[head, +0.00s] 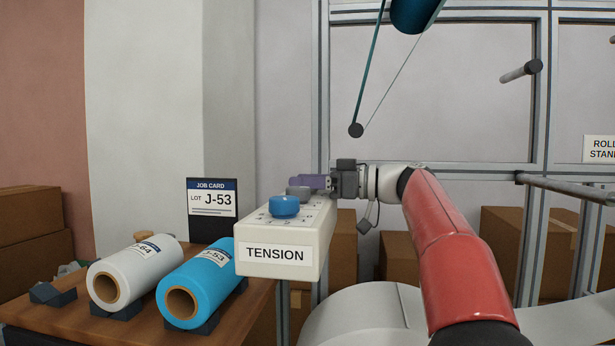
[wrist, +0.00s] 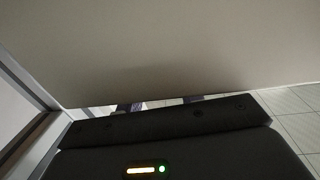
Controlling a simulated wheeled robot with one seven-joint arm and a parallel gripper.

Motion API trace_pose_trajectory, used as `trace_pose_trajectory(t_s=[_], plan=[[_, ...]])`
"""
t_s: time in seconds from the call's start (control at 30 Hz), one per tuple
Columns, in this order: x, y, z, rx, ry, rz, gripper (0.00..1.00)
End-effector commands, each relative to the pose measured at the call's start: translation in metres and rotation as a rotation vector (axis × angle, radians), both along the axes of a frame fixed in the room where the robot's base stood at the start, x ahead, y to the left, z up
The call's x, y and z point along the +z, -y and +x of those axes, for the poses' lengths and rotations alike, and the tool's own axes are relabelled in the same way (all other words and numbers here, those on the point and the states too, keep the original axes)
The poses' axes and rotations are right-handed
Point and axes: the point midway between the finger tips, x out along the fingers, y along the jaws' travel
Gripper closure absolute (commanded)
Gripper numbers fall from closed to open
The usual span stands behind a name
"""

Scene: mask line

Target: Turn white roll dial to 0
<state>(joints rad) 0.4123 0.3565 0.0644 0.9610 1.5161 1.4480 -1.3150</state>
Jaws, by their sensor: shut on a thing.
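A pale tension box (head: 282,255) stands at the centre of the head view, with dials on its top. The blue dial (head: 284,207) is nearest and uncovered. A grey-looking dial (head: 298,192) sits just behind it, partly hidden by the blue one. My gripper (head: 308,183) reaches in from the right, its purple fingers low over the box's rear top and shut at the rear dial. The exact contact and that dial's pointer are hidden. In the wrist view a plain pale surface fills the top and hides the fingertips.
A white roll (head: 127,275) and a blue roll (head: 195,285), labelled J-53, lie on a wooden table (head: 60,335) at left. A job card (head: 212,205) reading LOT J-53 stands behind them. A metal frame (head: 543,90) and cardboard boxes (head: 508,250) stand behind my arm.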

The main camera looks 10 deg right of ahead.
Motion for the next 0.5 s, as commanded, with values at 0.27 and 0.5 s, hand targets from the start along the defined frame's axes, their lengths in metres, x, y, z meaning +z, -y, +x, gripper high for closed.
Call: trace_pose_trajectory(t_s=[0.27,0.5], plan=[[0.0051,0.0012,0.0014,0.191,-0.001,0.002,0.86],[0.0043,0.0010,0.0007,0.318,0.000,0.001,0.86]])
